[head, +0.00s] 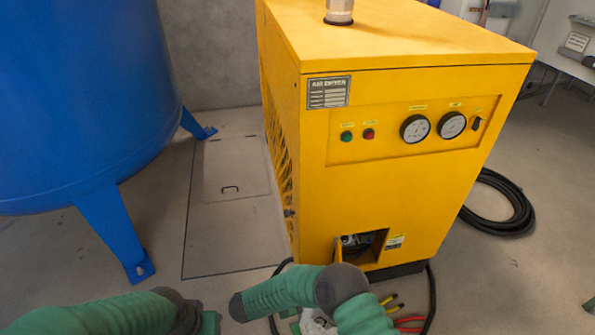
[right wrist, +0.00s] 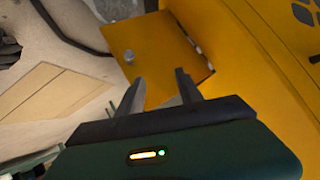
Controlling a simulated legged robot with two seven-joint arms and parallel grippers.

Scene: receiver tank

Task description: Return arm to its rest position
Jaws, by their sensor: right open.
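My right arm (head: 285,291) reaches in from the bottom of the head view, bent in front of the dryer's low opening. In the right wrist view my right gripper (right wrist: 160,92) is open, its two dark fingers apart with nothing between them. Beyond the fingertips is a small yellow door (right wrist: 165,60) with a round latch and a hinge, swung out from the yellow cabinet. I cannot tell whether a finger touches it. My left arm (head: 95,316) lies at the lower left of the head view, and its fingers do not show.
The yellow air dryer (head: 400,185) has an open low compartment (head: 362,246) with parts inside. A blue tank (head: 80,100) on legs stands at left. A black hose coil (head: 510,215) lies at right. Red and yellow-tipped cables (head: 408,322) are near my right arm.

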